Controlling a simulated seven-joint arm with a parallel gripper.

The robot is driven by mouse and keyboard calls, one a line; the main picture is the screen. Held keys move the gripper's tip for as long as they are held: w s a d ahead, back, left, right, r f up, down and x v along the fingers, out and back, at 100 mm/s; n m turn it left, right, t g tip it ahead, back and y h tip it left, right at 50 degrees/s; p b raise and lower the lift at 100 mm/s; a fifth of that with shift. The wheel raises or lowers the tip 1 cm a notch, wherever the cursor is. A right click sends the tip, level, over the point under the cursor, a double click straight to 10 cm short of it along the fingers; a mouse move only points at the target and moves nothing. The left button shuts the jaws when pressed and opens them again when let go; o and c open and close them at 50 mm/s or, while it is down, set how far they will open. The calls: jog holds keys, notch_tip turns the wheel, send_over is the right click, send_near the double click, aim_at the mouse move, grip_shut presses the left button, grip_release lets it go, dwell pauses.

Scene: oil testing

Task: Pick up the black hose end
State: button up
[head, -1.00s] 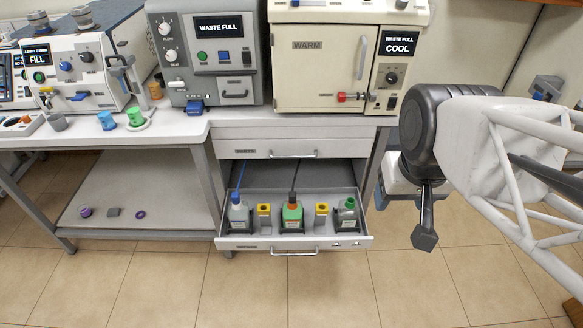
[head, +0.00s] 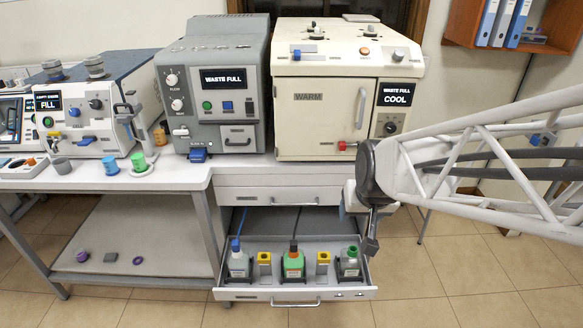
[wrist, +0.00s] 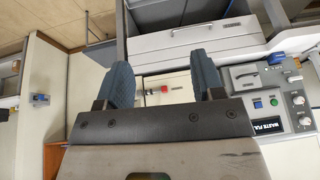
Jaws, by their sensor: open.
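My gripper (wrist: 163,82) is open and empty, with two blue-padded fingers apart in the wrist view. In the head view my gripper (head: 345,210) is by the right side of the drawers, right of and higher in the picture than the hose end. It is not touching the hose. I cannot make out the hose end in the wrist view.
In the drawer, a bottle with a blue hose end (head: 237,262) stands left and a green-necked bottle (head: 349,264) right. Two yellow-topped holders (head: 264,262) (head: 323,262) sit between bottles. The closed upper drawer (head: 268,195) and the bench top overhang the rear.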

jog(key=w+a+f+t, duration=0.2)
jog(key=w+a+f, duration=0.2)
jog(key=w+f, duration=0.5)
jog(key=t, duration=0.4)
send_over(294, 243)
jog(key=s+d, duration=0.2)
jog(key=s, duration=0.3)
notch_tip(294, 243, down, 20)
jog(key=f, duration=0.4)
jog(key=a+f+t, duration=0.1)
jog(key=f, duration=0.3)
jog(key=a+f+t, duration=0.1)
jog(key=f, duration=0.3)
jog(key=shift+a+f+h, duration=0.15)
jog(key=shift+f+h, duration=0.15)
jog(key=shift+f, duration=0.1)
jog(key=shift+x, duration=1.25)
jog(key=shift+w, duration=0.1)
jog(key=shift+x, duration=2.55)
